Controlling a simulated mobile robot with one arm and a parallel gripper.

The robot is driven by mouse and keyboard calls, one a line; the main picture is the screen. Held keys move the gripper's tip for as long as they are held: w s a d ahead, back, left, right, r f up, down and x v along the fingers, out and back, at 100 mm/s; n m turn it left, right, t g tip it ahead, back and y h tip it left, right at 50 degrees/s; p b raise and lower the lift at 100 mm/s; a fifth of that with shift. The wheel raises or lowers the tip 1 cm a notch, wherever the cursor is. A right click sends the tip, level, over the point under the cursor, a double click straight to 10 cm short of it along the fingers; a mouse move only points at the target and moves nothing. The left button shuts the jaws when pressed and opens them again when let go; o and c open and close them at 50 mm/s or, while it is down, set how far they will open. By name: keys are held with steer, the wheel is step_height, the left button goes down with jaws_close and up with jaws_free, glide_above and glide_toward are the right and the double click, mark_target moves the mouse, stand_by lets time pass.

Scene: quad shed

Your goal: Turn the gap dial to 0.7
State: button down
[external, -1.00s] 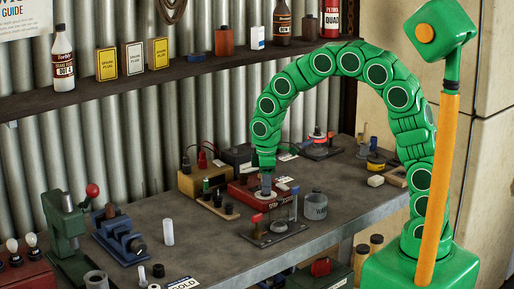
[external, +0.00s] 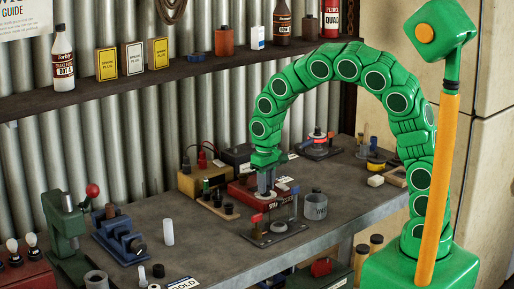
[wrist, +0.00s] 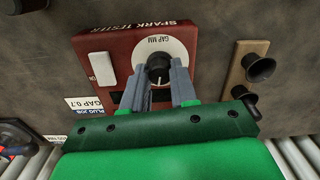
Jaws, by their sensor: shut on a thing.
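The red spark tester (wrist: 122,48) lies on the bench; it also shows in the external view (external: 243,193). Its round white dial plate, marked GAP MM (wrist: 174,43), carries a black gap dial (wrist: 159,68) with a pale pointer line. In the wrist view the line points toward the bottom of the picture. The numbers around the plate are too small or hidden to read. My gripper (wrist: 158,72) has its two grey fingers on either side of the dial, shut on it. In the external view my gripper (external: 265,190) reaches straight down onto the tester.
A label reading GAP 0.7 (wrist: 84,104) lies beside the tester. A wooden block with black cups (wrist: 258,67) stands close on the other side. A stand with a red piece (external: 258,222) and a clear jar (external: 315,206) are near in the external view.

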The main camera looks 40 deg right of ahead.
steer(key=shift+m, duration=0.5)
steer(key=c, duration=0.9)
jaws_free()
step_height(320, 180, up, 7)
steer(key=shift+r, duration=0.4)
